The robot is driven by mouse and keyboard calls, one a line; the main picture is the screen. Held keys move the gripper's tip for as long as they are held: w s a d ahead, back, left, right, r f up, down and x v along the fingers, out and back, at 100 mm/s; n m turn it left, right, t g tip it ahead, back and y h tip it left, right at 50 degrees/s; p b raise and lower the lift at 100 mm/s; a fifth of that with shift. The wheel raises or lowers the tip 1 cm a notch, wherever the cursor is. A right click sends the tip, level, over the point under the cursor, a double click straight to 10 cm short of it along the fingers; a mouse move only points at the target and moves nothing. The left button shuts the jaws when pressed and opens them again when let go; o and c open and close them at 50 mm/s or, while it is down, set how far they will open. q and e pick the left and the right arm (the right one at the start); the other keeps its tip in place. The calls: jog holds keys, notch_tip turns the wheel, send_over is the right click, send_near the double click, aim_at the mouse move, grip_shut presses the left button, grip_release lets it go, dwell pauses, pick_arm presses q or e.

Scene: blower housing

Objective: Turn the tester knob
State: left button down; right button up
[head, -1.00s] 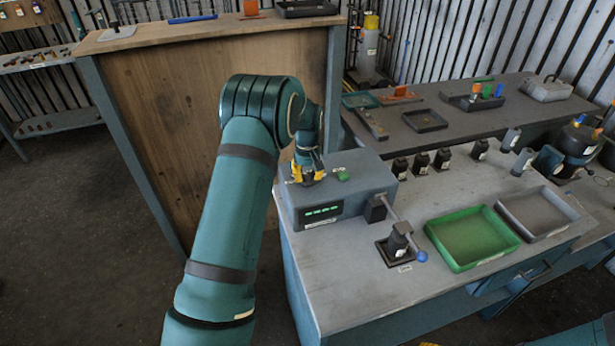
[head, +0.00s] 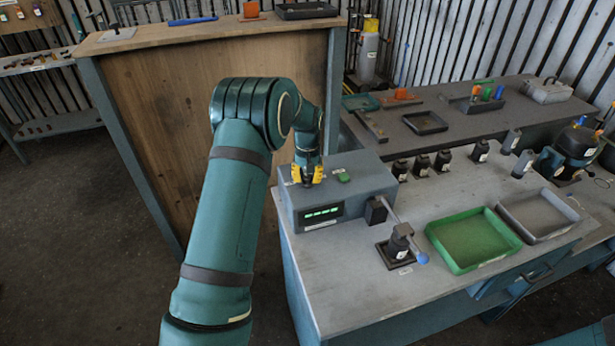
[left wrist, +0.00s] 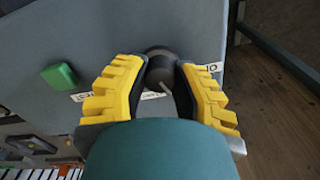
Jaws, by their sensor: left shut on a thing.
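The tester (head: 360,185) is a blue-grey box on the workbench with a green lit display (head: 322,213) on its front. My left gripper (head: 308,180) points down at its top. In the left wrist view the yellow-padded left gripper (left wrist: 162,85) is shut on the dark round knob (left wrist: 158,62), with one finger on each side of it. Small white labels lie around the knob, and a pale mark shows on it. In the head view the gripper hides the knob. A green button (head: 343,177) sits beside the gripper on the tester's top. My right gripper is not in view.
A green tray (head: 472,240) and a grey tray (head: 537,214) lie farther right. Several black bottles stand behind. A tall wooden panel (head: 200,130) rises behind my arm.

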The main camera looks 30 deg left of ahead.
aim_at(307, 177)
pick_arm(q)
jog(key=c, duration=0.6)
grip_release()
jog(key=shift+c, duration=0.2)
notch_tip(307, 177, up, 12)
jog(key=shift+f, duration=0.1)
